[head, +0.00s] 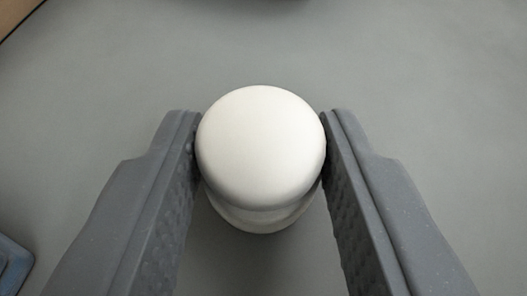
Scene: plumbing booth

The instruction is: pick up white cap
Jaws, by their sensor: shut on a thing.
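The finger pads are textured. The underside of the cap is hidden, and I cannot tell whether it touches the surface below.
A plain grey surface (430,90) lies around the cap and is mostly clear. A blue-grey object (12,262) is cut off at the lower left edge. A brown edge (15,14) shows at the top left corner, and a dark object (235,2) at the top edge.

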